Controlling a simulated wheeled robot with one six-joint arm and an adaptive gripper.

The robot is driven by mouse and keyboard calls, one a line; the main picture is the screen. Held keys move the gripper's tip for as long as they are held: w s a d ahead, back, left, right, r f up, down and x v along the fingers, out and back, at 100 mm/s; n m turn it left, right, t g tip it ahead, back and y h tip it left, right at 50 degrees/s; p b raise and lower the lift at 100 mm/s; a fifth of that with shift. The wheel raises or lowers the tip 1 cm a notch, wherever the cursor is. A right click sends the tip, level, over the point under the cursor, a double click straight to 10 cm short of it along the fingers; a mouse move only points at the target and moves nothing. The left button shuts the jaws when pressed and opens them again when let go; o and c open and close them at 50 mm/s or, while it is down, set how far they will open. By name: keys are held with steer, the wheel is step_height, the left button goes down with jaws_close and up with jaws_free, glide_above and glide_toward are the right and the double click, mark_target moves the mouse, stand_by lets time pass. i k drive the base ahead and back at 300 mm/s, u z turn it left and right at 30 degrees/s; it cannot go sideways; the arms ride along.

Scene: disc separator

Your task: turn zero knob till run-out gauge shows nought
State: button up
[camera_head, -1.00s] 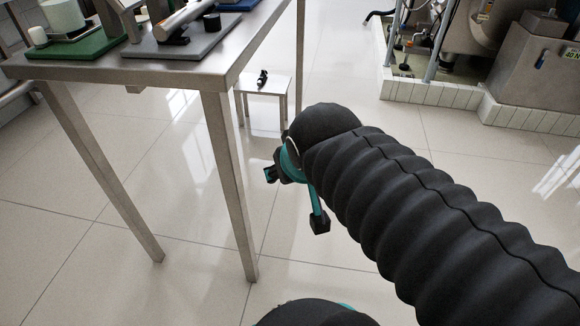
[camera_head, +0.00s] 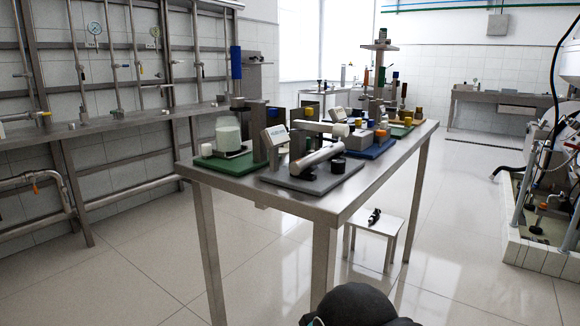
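A steel table (camera_head: 330,205) stands ahead with several fixtures on it. At its near edge, a grey plate (camera_head: 310,182) carries a silver cylinder (camera_head: 317,158) and a short black round piece (camera_head: 338,165). Left of it, a green plate (camera_head: 222,164) bears a pale jar and a post with a blue handle (camera_head: 236,62). A tilted panel (camera_head: 277,134) stands between them; its face is too small to read. I cannot tell which part is the zero knob or the run-out gauge. My gripper is out of view; only a black part of my arm shows at the bottom.
A blue plate (camera_head: 372,148) with yellow-topped parts lies farther along the table. A low stool (camera_head: 374,233) with a small black item stands beside the table. Pipework with round dials (camera_head: 94,29) lines the left wall. Machinery stands at right. The floor between is clear.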

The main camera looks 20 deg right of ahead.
mark_target(338, 166)
steer(key=u, duration=0.5)
steer(key=k, duration=1.35)
steer(key=z, duration=1.5)
steer(key=i, duration=0.5)
steer(key=z, duration=0.1)
